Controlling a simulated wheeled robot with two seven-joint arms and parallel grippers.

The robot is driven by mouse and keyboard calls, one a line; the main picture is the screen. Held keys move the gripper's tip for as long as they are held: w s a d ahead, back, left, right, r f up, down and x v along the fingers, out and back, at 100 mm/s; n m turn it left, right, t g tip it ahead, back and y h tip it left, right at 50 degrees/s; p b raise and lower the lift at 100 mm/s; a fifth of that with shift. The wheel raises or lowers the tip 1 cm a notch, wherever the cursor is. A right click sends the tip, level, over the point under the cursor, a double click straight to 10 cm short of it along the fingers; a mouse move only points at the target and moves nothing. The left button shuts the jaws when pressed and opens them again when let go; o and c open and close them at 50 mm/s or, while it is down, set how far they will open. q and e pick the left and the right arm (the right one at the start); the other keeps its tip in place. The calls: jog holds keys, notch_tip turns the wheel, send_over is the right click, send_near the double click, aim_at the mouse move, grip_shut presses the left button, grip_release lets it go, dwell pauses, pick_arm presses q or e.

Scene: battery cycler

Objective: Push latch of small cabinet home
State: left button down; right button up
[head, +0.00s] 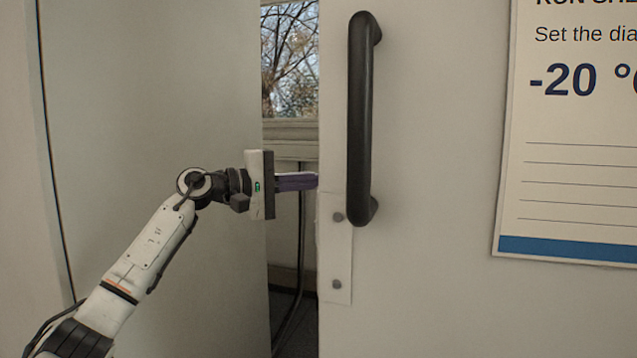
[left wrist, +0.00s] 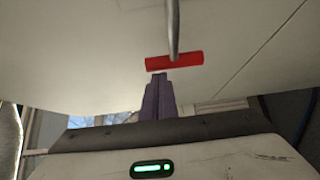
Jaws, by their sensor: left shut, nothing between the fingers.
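My left gripper (head: 316,181) reaches in from the left. Its purple fingers are shut with nothing between them and point right, with their tips at the edge of a pale panel (head: 430,290) that bears a long dark handle (head: 361,120). In the left wrist view the fingertips (left wrist: 160,77) are just below a red bar (left wrist: 187,60) at the end of a grey rod (left wrist: 172,25), which looks like the latch. I cannot tell whether they touch it. The red bar is hidden in the head view. My right gripper is not in view.
A pale upright panel (head: 150,90) stands behind my left arm. A narrow gap between the panels shows a window with bare trees (head: 290,60). A small plate (head: 336,260) with two screws sits below the handle. A printed sheet (head: 570,190) hangs at the right.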

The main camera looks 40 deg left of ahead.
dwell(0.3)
pick_arm(q)
jog(key=s+a+b, duration=0.2)
jog(key=s+a, duration=0.6)
jog(key=a, duration=0.2)
jog(key=shift+a+b, duration=0.25)
jog(key=shift+b, duration=0.15)
